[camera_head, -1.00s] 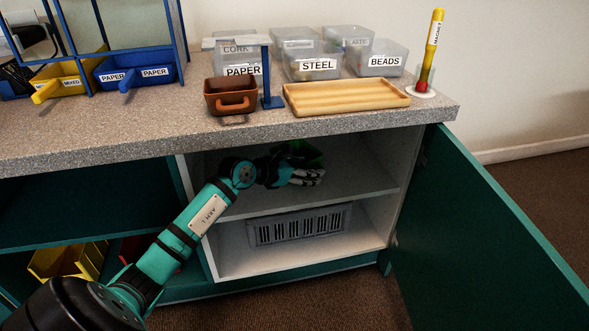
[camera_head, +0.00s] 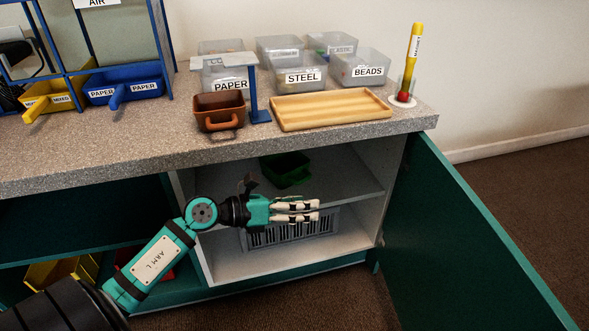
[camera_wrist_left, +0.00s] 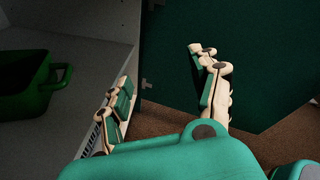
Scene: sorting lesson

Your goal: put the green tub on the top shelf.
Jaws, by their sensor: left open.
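The green tub (camera_head: 287,170) sits on the upper shelf (camera_head: 340,178) inside the open cabinet. It also shows at the left of the left wrist view (camera_wrist_left: 28,88), resting on the white shelf with its handle toward the gripper. My left gripper (camera_head: 318,211) is in front of the cabinet, below and nearer than the tub, and apart from it. Its fingers (camera_wrist_left: 165,90) are spread with nothing between them. My right gripper is not in view.
A grey slotted basket (camera_head: 300,230) stands on the cabinet floor behind my gripper. The green door (camera_head: 460,230) stands open at the right. The countertop above holds a brown tub (camera_head: 219,111), a wooden tray (camera_head: 330,109) and several labelled clear bins.

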